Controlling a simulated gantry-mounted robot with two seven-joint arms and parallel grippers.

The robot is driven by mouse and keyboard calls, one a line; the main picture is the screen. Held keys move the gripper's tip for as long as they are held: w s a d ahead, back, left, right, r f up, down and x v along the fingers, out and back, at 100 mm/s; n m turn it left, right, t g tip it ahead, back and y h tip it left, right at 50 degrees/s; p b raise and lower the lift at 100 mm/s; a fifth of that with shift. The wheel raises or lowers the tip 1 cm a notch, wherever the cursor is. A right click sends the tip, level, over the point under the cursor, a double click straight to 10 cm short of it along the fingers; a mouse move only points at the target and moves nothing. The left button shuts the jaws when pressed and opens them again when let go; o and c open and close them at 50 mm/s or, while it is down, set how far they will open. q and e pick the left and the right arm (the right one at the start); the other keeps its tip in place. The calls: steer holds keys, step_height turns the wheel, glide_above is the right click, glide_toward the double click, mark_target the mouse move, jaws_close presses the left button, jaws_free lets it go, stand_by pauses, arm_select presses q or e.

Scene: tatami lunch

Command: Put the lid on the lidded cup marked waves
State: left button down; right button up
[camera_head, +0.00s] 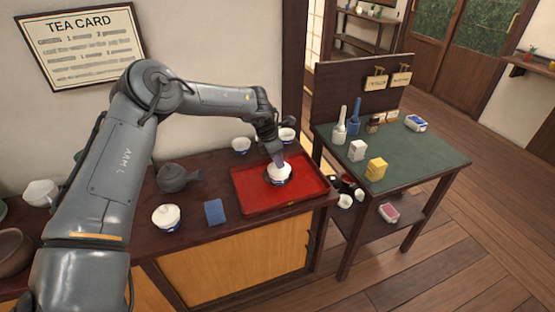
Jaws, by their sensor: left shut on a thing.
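My left gripper (279,160) reaches down over the red tray (253,203) and is shut on a small white lid (272,169). The lid is at the mouth of a white and dark blue cup (279,182) that stands upright on the tray. I cannot tell whether the lid is fully seated, and the cup's marking is too small to read. Another white and blue cup (167,218) with its lid on stands on the counter at the front left. My right gripper is not in view.
A dark teapot (176,178) and a blue cloth-like square (215,212) lie left of the tray. Two white cups (241,145) (287,134) stand behind it. A green-topped table (415,150) with bottles and boxes is at the right.

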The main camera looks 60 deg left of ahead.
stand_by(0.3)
arm_select(q)
steer(key=c, duration=1.4)
jaws_free()
steer(key=o, duration=0.9)
steer(key=shift+r, duration=0.2)
steer(key=shift+r+p, duration=1.2)
steer(key=shift+r, duration=0.4)
steer(key=shift+r+p, duration=0.8)
steer(key=shift+r, duration=0.4)
